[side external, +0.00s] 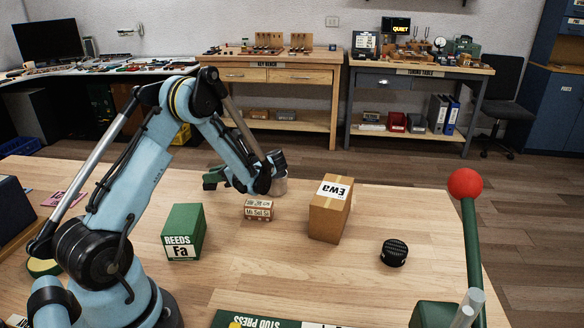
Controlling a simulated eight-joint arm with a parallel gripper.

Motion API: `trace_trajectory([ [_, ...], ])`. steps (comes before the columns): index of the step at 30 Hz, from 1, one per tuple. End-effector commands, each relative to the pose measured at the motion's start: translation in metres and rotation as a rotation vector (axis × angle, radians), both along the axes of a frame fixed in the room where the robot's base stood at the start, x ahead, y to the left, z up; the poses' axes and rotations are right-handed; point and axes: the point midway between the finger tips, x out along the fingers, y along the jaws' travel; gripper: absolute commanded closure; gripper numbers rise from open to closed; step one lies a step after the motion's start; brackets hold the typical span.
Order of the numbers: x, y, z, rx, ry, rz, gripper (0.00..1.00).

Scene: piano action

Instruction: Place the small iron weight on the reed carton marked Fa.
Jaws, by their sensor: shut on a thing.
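The reed carton marked Fa (184,232) is a green box with a white "REEDS Fa" label, standing upright on the near table, left of centre. My gripper (212,179) is at the end of the blue arm, over the back of the table, behind and a little right of the carton and apart from it. It is shut on a small dark thing that is mostly hidden and too small to identify for sure. I cannot tell whether it is the iron weight. A black ridged round piece (394,252) lies on the table at the right.
A green lever with a red ball (465,184) rises at the right. A green Stud Press plate (262,319) is in front.

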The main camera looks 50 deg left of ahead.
Motion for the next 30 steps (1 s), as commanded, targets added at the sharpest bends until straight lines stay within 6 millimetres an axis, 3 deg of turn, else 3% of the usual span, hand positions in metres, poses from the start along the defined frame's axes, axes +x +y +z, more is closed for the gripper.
trace_trajectory([
  [4, 0.0, 0.0, -0.013, 0.001, 0.001, 0.0, 1.0],
  [18, 0.0, 0.0, -0.02, 0.001, 0.001, 0.0, 1.0],
  [19, 0.0, -0.001, -0.02, 0.0, 0.0, 0.0, 0.73],
  [23, 0.0, 0.0, -0.019, 0.0, 0.0, 0.0, 0.53],
  [30, 0.0, 0.0, -0.019, 0.0, 0.0, 0.0, 0.5],
])
